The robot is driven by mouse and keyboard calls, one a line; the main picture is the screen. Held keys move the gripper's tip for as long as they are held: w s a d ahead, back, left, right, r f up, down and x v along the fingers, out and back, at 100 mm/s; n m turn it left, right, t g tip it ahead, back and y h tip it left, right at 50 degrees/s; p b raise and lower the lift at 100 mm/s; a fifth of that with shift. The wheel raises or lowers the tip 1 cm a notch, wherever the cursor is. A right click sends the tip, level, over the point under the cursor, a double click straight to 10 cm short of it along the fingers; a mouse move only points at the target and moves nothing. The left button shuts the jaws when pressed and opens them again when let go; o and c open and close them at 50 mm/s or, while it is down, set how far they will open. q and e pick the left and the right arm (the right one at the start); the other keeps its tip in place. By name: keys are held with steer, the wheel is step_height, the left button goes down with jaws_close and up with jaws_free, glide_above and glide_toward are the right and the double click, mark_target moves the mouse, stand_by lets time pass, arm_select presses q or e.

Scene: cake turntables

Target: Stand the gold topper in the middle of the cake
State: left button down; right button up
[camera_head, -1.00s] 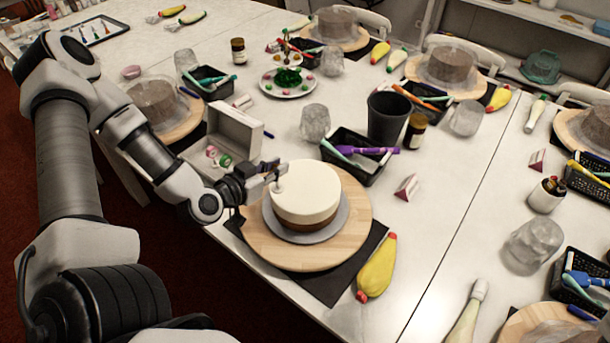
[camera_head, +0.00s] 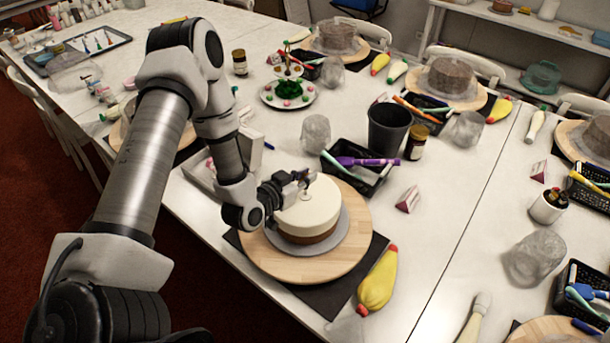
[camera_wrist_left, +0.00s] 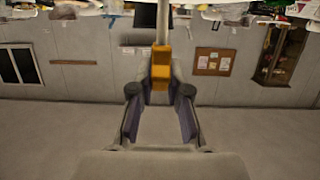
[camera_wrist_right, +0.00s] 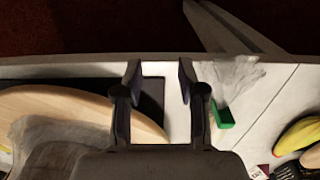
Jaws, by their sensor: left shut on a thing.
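The cake (camera_head: 308,212), white on top with a brown lower layer, stands on a grey board on a round wooden turntable (camera_head: 262,262). My left gripper (camera_head: 302,179) is over the far part of the cake's top. It is shut on the gold topper, which shows in the left wrist view (camera_wrist_left: 161,68) as a gold block between the fingers with a pale stem beyond it. In the head view the topper is small, and I cannot tell whether it touches the cake. My right gripper (camera_wrist_right: 158,82) is open and empty in its wrist view, outside the head view.
A yellow piping bag (camera_head: 378,283) lies right of the turntable. A black basket (camera_head: 362,174) with a purple tool and a dark cup (camera_head: 388,128) stand behind the cake. An opened white box is partly hidden behind my left arm. The right wrist view shows a green object (camera_wrist_right: 222,116).

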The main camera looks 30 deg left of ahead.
arm_select(q)
steer(key=c, duration=1.1)
jaws_free()
steer(key=shift+w+f, duration=0.1)
steer(key=shift+f, duration=0.1)
steer(key=shift+c, duration=0.2)
steer(key=shift+r, duration=0.35)
steer(key=d+p+v, duration=0.1)
steer(key=p+v, duration=0.1)
steer(key=v, duration=1)
steer(key=s+d+f+g+h, duration=0.1)
steer(key=s+d+f+g, duration=0.15)
steer(key=f+g, duration=0.2)
steer(key=s+d+f+g+h, duration=0.1)
steer(key=s+d+f+g, duration=0.15)
steer(key=f, duration=0.35)
steer(key=s+d+f+g+y, duration=0.1)
steer(key=s+f+g, duration=0.2)
steer(key=s, duration=0.3)
steer(key=s+d+f+n+g+y, duration=0.1)
steer(key=s+d+f+g+y, duration=0.1)
steer(key=s+f+g, duration=0.2)
steer(key=shift+s+f+g, duration=0.3)
steer(key=shift+s+f, duration=0.1)
steer(key=shift+s, duration=0.65)
